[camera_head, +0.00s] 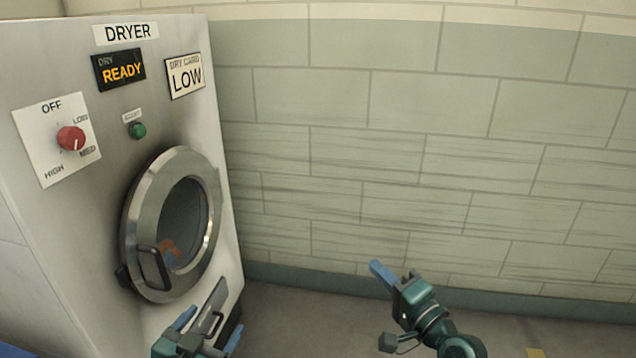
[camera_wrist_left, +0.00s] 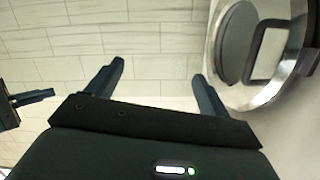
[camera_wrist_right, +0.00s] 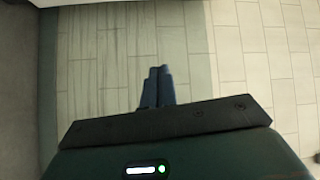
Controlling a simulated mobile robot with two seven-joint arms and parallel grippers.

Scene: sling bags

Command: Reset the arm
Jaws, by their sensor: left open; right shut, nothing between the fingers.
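My left gripper (camera_head: 208,329) is low in front of the dryer (camera_head: 90,235), below its round door. It is open and empty; its two spread fingers show in the left wrist view (camera_wrist_left: 158,75), apart from the door. My right gripper (camera_head: 378,270) is to the right of the dryer, in front of the tiled wall. Its fingers are together with nothing between them, as the right wrist view (camera_wrist_right: 157,85) also shows.
The dryer's round door (camera_head: 133,235) looks closed, with a dark handle (camera_head: 154,268). Something orange shows behind the glass. A grey panel with a handle (camera_head: 211,308) is low on the dryer. The signs read "READY" (camera_head: 122,72) and "LOW" (camera_head: 186,78). Floor between the grippers looks clear.

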